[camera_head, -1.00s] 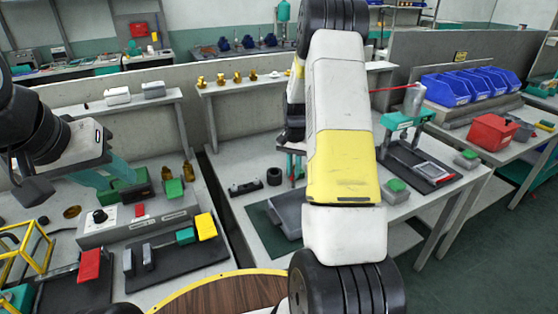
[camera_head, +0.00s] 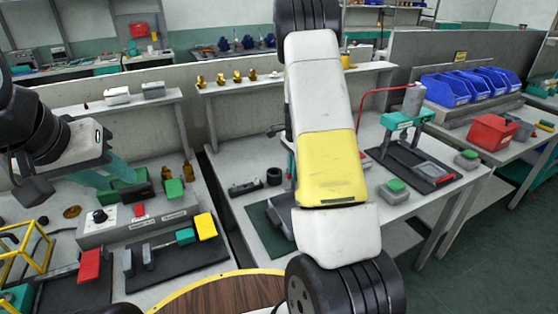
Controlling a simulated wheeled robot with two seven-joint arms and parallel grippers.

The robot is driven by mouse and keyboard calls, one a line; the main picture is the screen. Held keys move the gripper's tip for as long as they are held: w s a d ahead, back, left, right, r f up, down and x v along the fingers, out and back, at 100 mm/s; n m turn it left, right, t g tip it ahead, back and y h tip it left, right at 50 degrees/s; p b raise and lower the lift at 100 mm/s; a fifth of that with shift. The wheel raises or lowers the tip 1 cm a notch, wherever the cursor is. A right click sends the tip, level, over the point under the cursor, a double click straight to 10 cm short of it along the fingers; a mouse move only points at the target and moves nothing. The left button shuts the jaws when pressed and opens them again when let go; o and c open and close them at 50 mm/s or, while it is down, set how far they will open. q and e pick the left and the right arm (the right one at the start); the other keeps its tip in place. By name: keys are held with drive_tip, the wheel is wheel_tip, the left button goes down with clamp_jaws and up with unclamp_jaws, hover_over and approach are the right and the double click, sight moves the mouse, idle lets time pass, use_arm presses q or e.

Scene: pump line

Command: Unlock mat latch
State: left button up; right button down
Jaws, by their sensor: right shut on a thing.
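A grey block (camera_head: 280,212) sits on a dark green mat (camera_head: 262,232) on the middle bench, and my right arm covers part of both. I cannot make out a latch on the mat. My right arm crosses the middle of the head view. Its gripper is almost wholly hidden behind the arm; only a thin teal sliver (camera_head: 290,164) shows at the arm's left edge, above the block. The thing in its jaws is hidden. My left gripper (camera_head: 118,172), with teal fingers, hangs over the left bench near green blocks. I cannot tell its opening.
A black bracket (camera_head: 245,187) and a black ring (camera_head: 273,177) lie behind the mat. To the right are a teal press (camera_head: 405,120) and a grey box with a green button (camera_head: 397,191). A round wooden table (camera_head: 222,295) is in front.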

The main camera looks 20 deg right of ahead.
idle(0.4)
drive_tip(key=c, duration=1.4)
unclamp_jaws()
drive_tip(key=shift+c, duration=0.2)
wheel_tip(320, 180, up, 7)
drive_tip(key=shift+f, duration=0.2)
drive_tip(key=shift+r, duration=0.6)
